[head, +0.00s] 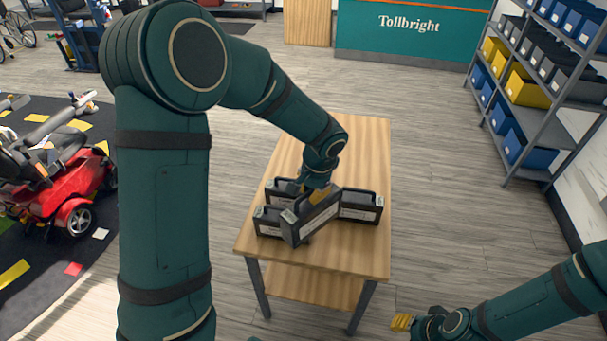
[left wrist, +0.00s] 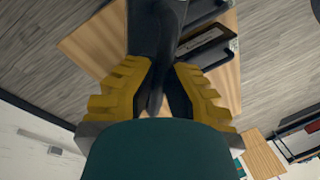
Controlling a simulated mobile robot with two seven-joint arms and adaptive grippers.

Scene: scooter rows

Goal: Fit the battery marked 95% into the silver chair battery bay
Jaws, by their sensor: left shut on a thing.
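My left gripper (head: 318,196) is shut on a dark battery (head: 312,217) over the wooden table, seen in the head view. The held battery is tilted, in front of several similar dark batteries; I cannot tell whether it touches them or the table. In the left wrist view the yellow fingers (left wrist: 154,92) lie on both sides of its dark body (left wrist: 156,35). Another battery (head: 360,206) lies to the right and one (head: 267,222) to the left. The labels are too small to read. My right gripper (head: 402,322) is low at the right, away from the table. No silver chair is clearly identifiable.
The wooden table (head: 345,150) has bare room behind the batteries. A red scooter (head: 65,190) stands on a dark mat at the left. Shelves with coloured bins (head: 525,90) stand at the right, and a teal counter (head: 410,35) at the back. Floor around the table is clear.

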